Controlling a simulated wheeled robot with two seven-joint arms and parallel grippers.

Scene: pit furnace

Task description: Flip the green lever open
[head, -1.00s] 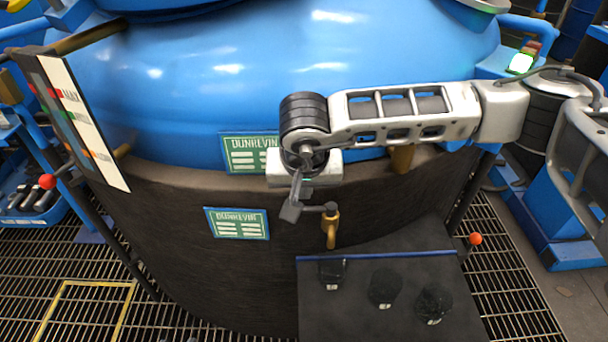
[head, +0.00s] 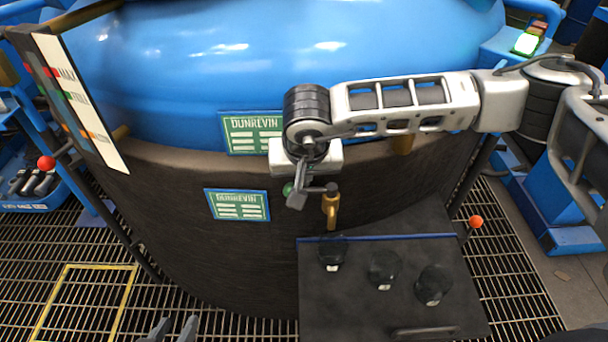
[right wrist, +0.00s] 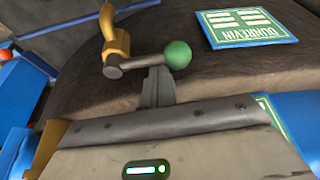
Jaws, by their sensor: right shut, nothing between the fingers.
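The green lever is a dark rod with a round green knob (right wrist: 177,55), joined to a brass valve (right wrist: 118,42) on the dark furnace wall. In the head view the knob (head: 288,188) is partly hidden behind my right gripper (head: 297,200), and the brass valve (head: 331,207) stands just right of it. The rod runs sideways between valve and knob. My right gripper (right wrist: 157,85) is shut and empty, its tip at the rod near the knob; I cannot tell whether they touch. My left gripper (head: 172,330) shows at the bottom edge with fingers apart, far from the lever.
Two green Dunrevin plates (head: 238,204) are on the blue vessel (head: 200,75) and furnace wall. A dark panel with several black knobs (head: 384,270) lies below the valve. Red-knobbed levers stand left (head: 46,163) and right (head: 475,221). A gauge board (head: 80,100) is at left.

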